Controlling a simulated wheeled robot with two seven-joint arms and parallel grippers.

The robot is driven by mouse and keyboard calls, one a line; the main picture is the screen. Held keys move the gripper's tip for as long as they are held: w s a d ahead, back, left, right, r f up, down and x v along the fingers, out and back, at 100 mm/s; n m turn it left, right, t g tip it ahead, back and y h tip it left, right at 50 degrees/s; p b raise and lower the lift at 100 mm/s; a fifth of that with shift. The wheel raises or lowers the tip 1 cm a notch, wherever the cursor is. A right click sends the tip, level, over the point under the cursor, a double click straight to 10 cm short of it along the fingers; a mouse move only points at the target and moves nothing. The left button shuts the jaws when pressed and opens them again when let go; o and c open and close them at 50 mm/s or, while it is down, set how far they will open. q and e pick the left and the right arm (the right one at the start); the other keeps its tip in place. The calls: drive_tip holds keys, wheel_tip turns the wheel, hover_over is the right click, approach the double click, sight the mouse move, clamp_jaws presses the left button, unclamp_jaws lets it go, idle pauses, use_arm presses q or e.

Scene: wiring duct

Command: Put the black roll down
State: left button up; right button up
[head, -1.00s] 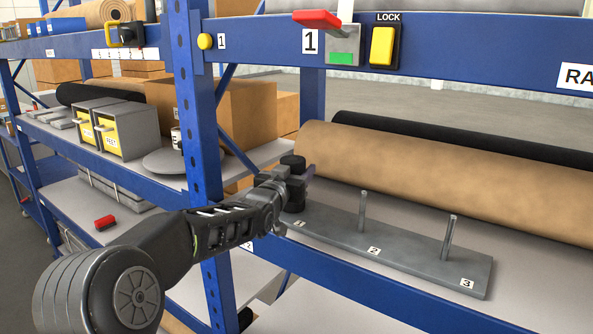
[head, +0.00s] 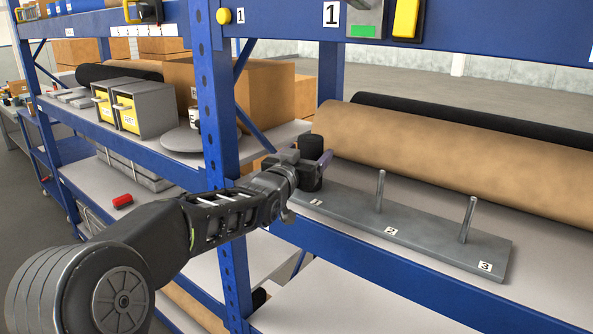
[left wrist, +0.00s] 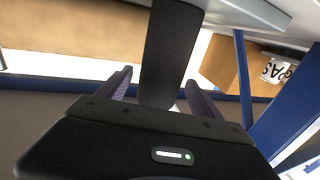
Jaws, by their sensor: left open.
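The small black roll (head: 311,178) stands upright at the number 1 end of the grey peg plate (head: 428,241) in the head view. No peg shows at number 1; the roll and gripper cover that spot. My left gripper (head: 318,161) is at the roll's middle height, with roll showing above and below it. In the left wrist view the black roll (left wrist: 170,50) lies between the two purple fingers of my left gripper (left wrist: 160,88), which are open with a gap visible beside it. Whether the roll's base touches the plate is hard to tell. My right gripper is out of view.
Bare pegs stand at number 2 (head: 380,191) and number 3 (head: 468,219). A long brown roll (head: 450,160) and a long black roll (head: 480,125) lie behind the plate. A blue upright (head: 216,120) stands left of the gripper.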

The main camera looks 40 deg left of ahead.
use_arm(q)
drive_tip(key=b+v, duration=0.1)
drive_tip(key=v, duration=0.6)
drive_tip(key=shift+s+b, duration=0.3)
drive_tip(key=shift+d, duration=0.15)
